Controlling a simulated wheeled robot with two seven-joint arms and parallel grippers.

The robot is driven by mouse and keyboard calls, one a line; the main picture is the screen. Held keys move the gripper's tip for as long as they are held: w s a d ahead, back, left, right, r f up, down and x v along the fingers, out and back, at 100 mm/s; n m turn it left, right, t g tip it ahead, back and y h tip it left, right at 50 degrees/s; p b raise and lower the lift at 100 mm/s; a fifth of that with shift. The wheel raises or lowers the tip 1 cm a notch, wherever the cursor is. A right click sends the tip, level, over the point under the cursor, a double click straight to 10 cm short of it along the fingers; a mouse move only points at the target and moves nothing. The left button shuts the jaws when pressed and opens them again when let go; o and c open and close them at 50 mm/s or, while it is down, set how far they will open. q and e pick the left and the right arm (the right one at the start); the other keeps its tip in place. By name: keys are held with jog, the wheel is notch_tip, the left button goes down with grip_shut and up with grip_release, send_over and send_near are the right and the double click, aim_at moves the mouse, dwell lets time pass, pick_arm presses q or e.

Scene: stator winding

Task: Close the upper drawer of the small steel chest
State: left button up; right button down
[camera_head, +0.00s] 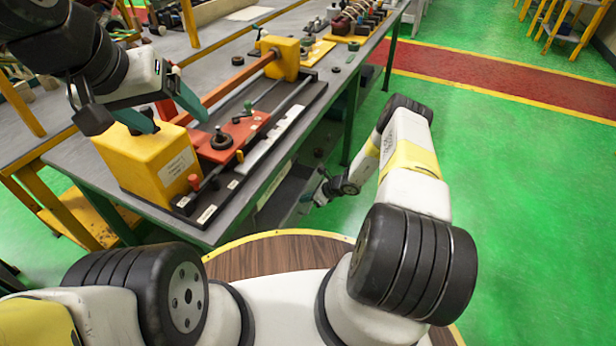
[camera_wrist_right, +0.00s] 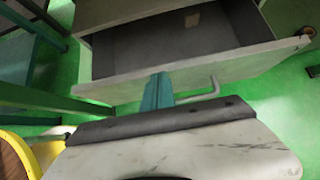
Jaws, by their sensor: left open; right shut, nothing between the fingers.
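In the right wrist view, the upper drawer (camera_wrist_right: 240,62) of the steel chest (camera_wrist_right: 120,12) is pulled out, with its dark inside showing. Its light front panel carries a bar handle (camera_wrist_right: 207,93). My right gripper (camera_wrist_right: 157,88) is shut and empty, its teal fingers at the drawer front, left of the handle; I cannot tell whether they touch it. In the head view, my right gripper (camera_head: 308,197) is low beside the table, by the drawer (camera_head: 283,192), whose chest is mostly hidden under the tabletop. My left gripper (camera_head: 165,112) is open above the yellow block on the table.
The table (camera_head: 215,232) holds a winding fixture with a yellow block (camera_head: 150,165), a red plate (camera_head: 232,138) and rails. A green table leg (camera_head: 360,105) stands beyond the drawer.

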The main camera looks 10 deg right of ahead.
jog(key=w+a, duration=0.6)
jog(key=a, duration=0.3)
jog(key=shift+w+a+r, duration=0.1)
jog(key=shift+w, duration=0.05)
